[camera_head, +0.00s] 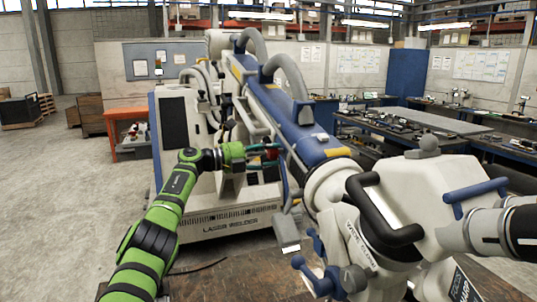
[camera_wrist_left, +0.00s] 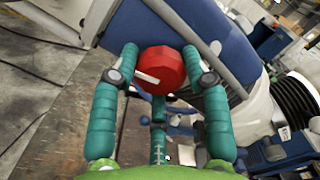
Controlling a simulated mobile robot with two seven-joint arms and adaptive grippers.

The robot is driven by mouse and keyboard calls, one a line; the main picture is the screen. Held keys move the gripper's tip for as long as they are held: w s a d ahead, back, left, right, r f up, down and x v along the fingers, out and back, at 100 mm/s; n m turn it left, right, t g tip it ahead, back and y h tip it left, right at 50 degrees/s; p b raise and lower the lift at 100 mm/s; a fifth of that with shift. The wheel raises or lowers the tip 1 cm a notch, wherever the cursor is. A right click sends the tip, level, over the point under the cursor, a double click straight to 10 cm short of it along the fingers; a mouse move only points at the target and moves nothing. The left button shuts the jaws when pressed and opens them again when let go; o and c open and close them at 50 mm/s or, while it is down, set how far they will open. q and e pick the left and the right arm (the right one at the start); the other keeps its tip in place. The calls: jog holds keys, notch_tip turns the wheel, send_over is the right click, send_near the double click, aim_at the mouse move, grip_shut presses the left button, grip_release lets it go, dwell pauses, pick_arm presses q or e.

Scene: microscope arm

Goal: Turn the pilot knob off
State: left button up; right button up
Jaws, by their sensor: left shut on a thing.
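The red pilot knob (camera_wrist_left: 163,71) shows in the left wrist view, with a white pointer mark on its face slanting toward the lower right. It sits against the blue side of the laser welder's arm (camera_wrist_left: 172,25). My left gripper (camera_wrist_left: 159,52) has its teal fingers on either side of the knob and is shut on it. In the head view my left gripper (camera_head: 266,156) reaches from the left to the welder's arm, where the knob is small and partly hidden by the fingers. My right gripper is in neither view.
The laser welder's white body (camera_head: 225,215) stands behind and below my left gripper. The microscope head (camera_head: 400,205) with black and blue handles fills the right front. An orange table (camera_head: 125,112) stands at the left, with open floor in front of it.

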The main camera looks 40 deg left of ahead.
pick_arm(q)
jog(key=shift+d+f, duration=0.15)
jog(key=shift+f, duration=0.15)
